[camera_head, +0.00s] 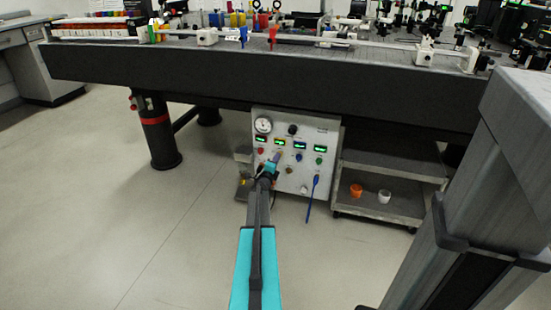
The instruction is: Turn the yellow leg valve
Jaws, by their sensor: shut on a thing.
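A white control panel (308,185) stands under the bench's front edge, with a round gauge (263,125), lit green displays and several small coloured knobs. My gripper (271,166) reaches the panel's left half and is shut on a small knob there. The gripper hides most of this knob, so its colour is not clear. A red knob (261,151) shows to its left, and a blue knob (298,157) and a green knob (319,161) to its right. I cannot make out a clearly yellow valve.
The dark bench (200,75) carries optics above the panel. A grey cart (375,214) with an orange cup (356,190) and a white cup (384,196) stands to the right. A blue handle (312,192) hangs on the panel's front. The floor at left is clear.

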